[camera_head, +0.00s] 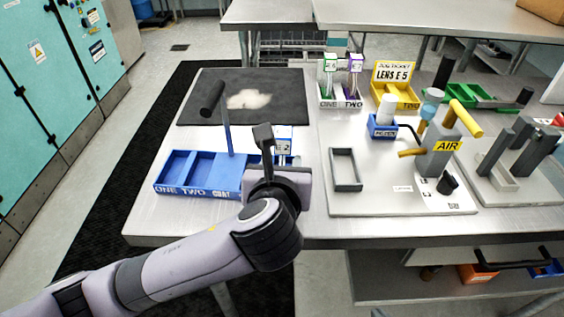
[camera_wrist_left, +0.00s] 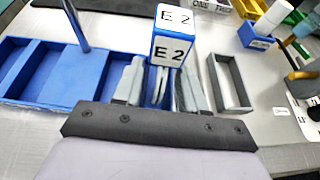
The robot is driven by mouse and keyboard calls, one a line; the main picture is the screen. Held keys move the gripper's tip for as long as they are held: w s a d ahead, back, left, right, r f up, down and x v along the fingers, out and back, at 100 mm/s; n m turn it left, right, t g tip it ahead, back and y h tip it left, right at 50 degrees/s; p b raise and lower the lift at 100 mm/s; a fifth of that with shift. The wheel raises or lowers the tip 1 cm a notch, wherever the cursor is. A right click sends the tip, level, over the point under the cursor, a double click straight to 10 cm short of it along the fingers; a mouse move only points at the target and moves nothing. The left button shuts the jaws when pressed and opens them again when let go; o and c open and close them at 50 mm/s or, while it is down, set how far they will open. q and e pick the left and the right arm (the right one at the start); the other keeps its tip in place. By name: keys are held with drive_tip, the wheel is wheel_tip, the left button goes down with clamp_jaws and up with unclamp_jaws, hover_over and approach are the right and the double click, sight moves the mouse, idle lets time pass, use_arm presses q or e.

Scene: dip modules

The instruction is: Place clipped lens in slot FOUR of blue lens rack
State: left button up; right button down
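The blue lens rack (camera_head: 200,184) lies at the left front of the table. Its front reads ONE, TWO and COAT; further right it is hidden by my arm. The rack also shows in the left wrist view (camera_wrist_left: 52,68), at the left. My left gripper (camera_head: 283,160) is at the rack's right end. It appears shut on a blue lens clip labelled E 2 (camera_wrist_left: 172,50), which stands upright between the fingers; its label shows just past the gripper in the head view (camera_head: 284,146). Whether the clip's lower end sits in a slot is hidden. My right gripper is not in view.
A post with a black handle (camera_head: 212,98) rises from the rack. A dark mat (camera_head: 285,85) lies behind. To the right are an empty grey tray (camera_head: 346,170), a blue holder (camera_head: 382,130), an AIR fixture (camera_head: 440,150) and a yellow LENS E 5 sign (camera_head: 394,75).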

use_arm(q)
drive_tip(key=shift+r, duration=0.2)
drive_tip(key=d+v, duration=0.1)
drive_tip(key=v, duration=1.1)
drive_tip(key=shift+a+p, duration=0.45)
drive_tip(key=shift+s+f, duration=0.1)
